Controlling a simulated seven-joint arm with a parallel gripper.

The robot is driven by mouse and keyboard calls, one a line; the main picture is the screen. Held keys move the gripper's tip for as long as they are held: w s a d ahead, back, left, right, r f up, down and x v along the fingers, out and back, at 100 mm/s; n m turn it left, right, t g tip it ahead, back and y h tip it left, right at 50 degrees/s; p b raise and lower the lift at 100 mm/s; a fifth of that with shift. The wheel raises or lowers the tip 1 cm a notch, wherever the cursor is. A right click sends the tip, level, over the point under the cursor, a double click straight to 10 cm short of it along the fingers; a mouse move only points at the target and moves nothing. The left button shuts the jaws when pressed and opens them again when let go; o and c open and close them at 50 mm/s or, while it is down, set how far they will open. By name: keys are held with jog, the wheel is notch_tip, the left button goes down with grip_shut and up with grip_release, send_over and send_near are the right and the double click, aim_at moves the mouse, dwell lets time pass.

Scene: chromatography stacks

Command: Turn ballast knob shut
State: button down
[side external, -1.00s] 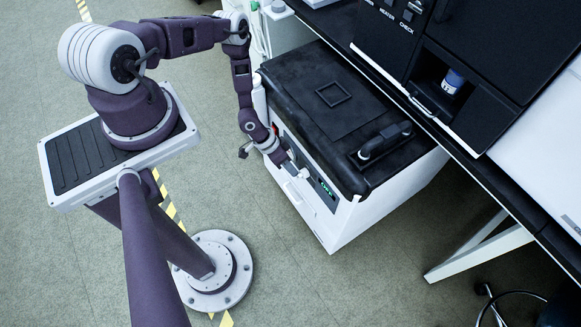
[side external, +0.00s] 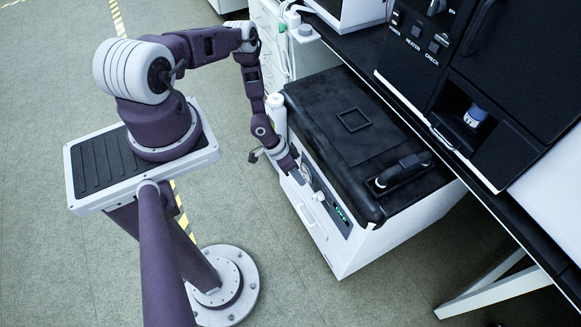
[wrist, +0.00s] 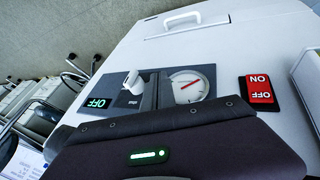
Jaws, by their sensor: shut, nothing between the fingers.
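The white ballast knob (wrist: 132,80) stands on a dark panel (wrist: 108,95) on the front of a white machine. It also shows in the side external view (side external: 318,197). A small green "OFF" display (wrist: 97,103) is beside it. My gripper (wrist: 158,80) is shut and empty. Its dark fingers are over the panel between the knob and a round gauge with a red needle (wrist: 188,84), and cover part of both. In the side external view my gripper (side external: 297,172) is at the machine's front. Contact with the knob cannot be told.
A red ON/OFF rocker switch (wrist: 260,93) is on the same front. The machine's black lid (side external: 350,150) has a handle (side external: 403,170). A black bench (side external: 480,190) with dark equipment stands behind it.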

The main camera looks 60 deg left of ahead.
aim_at(315, 196)
jog(key=s+a+r, duration=0.2)
jog(key=a+r, duration=0.3)
jog(key=shift+s+a+r, duration=0.25)
jog(key=shift+s+r, duration=0.05)
jog(key=shift+s, duration=0.1)
jog(key=c, duration=2)
grip_release()
jog(key=shift+s+a+r, duration=0.1)
jog(key=shift+a+r, duration=0.05)
jog(key=shift+r, duration=0.05)
jog(key=o, duration=0.5)
jog(key=shift+n+g, duration=0.4)
jog(key=d, duration=0.7)
jog(key=w+d, duration=0.1)
jog(key=d, duration=0.2)
jog(key=shift+w+d+r, duration=0.1)
jog(key=shift+d+r, duration=0.2)
jog(key=shift+d, duration=0.05)
jog(key=w+d+f+y, duration=0.1)
jog(key=f, duration=0.1)
jog(key=w+f+t+y, duration=0.1)
jog(key=f+y, duration=0.1)
jog(key=w+d+f+y, duration=0.1)
jog(key=f, duration=0.1)
jog(key=shift+d+f+y, duration=0.3)
jog(key=shift+f, duration=0.1)
grip_shut()
